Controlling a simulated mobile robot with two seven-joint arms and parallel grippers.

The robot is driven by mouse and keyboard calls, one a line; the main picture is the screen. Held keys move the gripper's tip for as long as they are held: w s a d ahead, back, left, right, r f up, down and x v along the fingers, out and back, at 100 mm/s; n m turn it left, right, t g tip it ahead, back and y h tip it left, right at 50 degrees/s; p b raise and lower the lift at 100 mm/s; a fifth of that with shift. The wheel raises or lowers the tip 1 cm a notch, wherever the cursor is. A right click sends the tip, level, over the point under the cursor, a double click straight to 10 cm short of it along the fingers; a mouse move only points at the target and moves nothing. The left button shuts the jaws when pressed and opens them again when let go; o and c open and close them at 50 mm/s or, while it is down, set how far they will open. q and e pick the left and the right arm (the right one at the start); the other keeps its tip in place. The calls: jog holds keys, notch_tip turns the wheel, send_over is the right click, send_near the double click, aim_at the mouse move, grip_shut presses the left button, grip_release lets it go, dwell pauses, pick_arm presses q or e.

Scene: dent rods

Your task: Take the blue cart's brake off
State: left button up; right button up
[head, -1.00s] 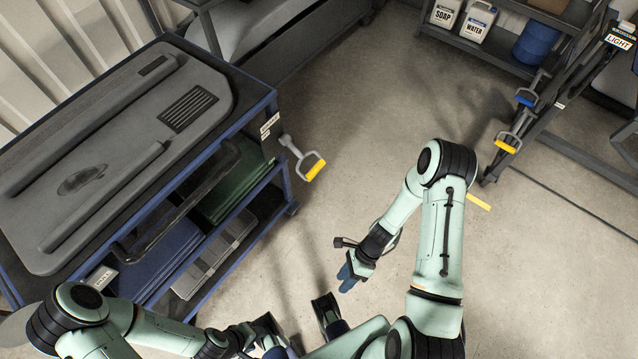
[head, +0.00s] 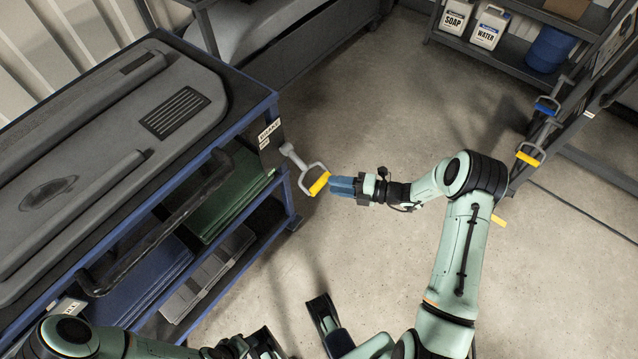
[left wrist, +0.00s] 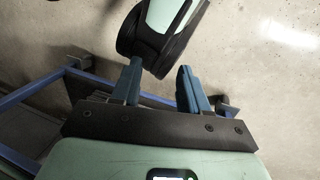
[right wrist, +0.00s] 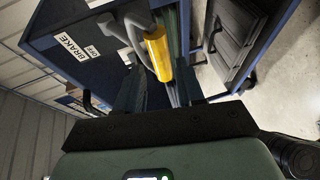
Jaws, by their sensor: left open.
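The blue cart (head: 283,168) stands at the left with a dented grey panel on top. Its brake lever (head: 291,153) sticks out from the near right corner and ends in a loop with a yellow grip (head: 319,184). In the right wrist view the yellow grip (right wrist: 157,54) shows between my right gripper's fingers (right wrist: 158,82), with space beside it. In the head view my right gripper (head: 338,186) is open right at the yellow grip. My left gripper (left wrist: 158,82) is open and empty, low beside the cart.
A BRAKE label (right wrist: 75,58) and an OFF mark (right wrist: 92,51) are on the cart's end. Another rack at the right has a blue handle (head: 546,106) and a yellow handle (head: 529,157). A shelf with jugs (head: 489,27) stands behind. The floor between is clear.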

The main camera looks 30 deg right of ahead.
aim_at(319, 183)
jog(key=x, duration=0.6)
jog(key=shift+f+b, duration=0.1)
jog(key=shift+b, duration=0.3)
grip_shut()
